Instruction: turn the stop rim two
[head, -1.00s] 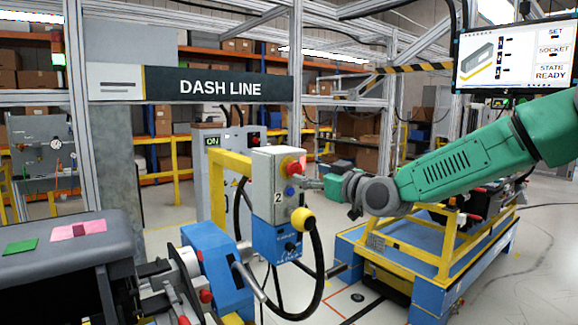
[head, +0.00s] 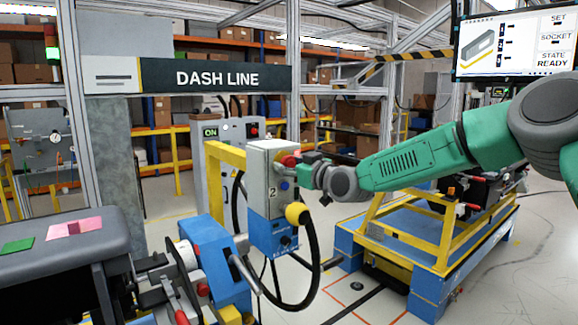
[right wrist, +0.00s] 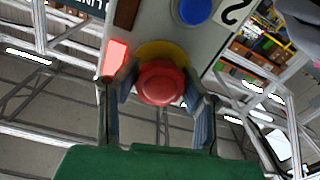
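The grey control box (head: 262,165) marked 2 stands on the yellow post, with a red stop rim (head: 286,158) on its right-hand face. In the right wrist view the red stop rim (right wrist: 162,82) is a round knob on a yellow collar. My right gripper (head: 304,167) is at this face, its tips partly hidden beside the rim. In the right wrist view my right gripper (right wrist: 163,98) is open, one finger on each side of the rim, with small gaps apparent. Whether either finger touches is unclear. My left gripper is not in view.
A blue button (right wrist: 195,10) sits beside the rim, and a red block (right wrist: 116,58) is near the left finger. A yellow knob (head: 297,213) and black hose (head: 313,270) are below. A blue and yellow cart (head: 430,240) stands to the right.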

